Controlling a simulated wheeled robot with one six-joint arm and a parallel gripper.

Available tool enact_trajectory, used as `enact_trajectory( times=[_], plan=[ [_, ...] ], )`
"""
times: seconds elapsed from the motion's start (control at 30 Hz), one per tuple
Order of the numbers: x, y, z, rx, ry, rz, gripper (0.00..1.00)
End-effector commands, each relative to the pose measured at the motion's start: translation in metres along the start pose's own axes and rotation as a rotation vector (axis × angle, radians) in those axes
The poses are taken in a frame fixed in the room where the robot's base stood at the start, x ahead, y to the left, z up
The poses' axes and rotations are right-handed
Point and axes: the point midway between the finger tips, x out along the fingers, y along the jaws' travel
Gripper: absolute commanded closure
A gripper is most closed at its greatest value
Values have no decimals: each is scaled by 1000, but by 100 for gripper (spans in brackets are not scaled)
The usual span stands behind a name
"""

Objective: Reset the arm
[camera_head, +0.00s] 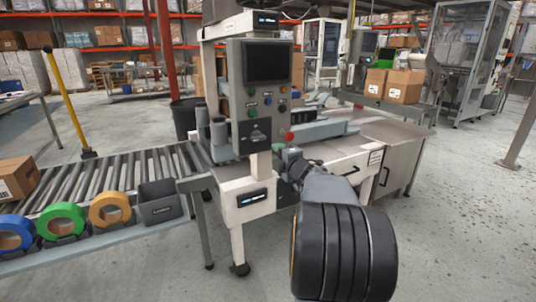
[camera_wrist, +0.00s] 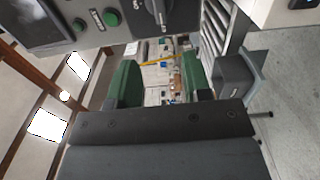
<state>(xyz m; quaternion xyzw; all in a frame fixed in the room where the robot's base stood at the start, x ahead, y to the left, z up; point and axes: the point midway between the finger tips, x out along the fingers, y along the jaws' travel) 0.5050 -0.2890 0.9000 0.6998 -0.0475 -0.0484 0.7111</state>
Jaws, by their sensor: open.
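My arm reaches forward from the bottom right of the head view toward the weigher machine. The gripper itself is not clearly visible there, hidden behind my own arm links. In the wrist view my gripper (camera_wrist: 160,82) shows two green fingers set wide apart with nothing between them. The control panel (camera_head: 262,98) of the machine stands just ahead of the arm in the head view. It also fills the upper left of the wrist view (camera_wrist: 90,35), close to the fingers, with green buttons and a dark knob. I cannot tell whether anything touches it.
A roller conveyor (camera_head: 110,172) runs left, with blue, green and orange tape rolls (camera_head: 62,220) and a grey bin (camera_head: 160,203) along its front shelf. A steel cabinet (camera_head: 398,155) stands right of the machine. Cartons (camera_head: 404,86) sit behind. The floor at right is open.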

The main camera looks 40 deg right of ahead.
Motion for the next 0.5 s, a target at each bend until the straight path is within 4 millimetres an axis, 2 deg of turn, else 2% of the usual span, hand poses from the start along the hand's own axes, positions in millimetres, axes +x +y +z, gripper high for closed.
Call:
enact_trajectory(
  times=[0.27, 0.37, 0.5],
  plan=[
    [0, 3, -1, 6, -3, -1, 55],
    [1, 19, -8, 52, -32, -15, 55],
    [-3, 61, -34, 228, -135, -75, 55]
  ],
)
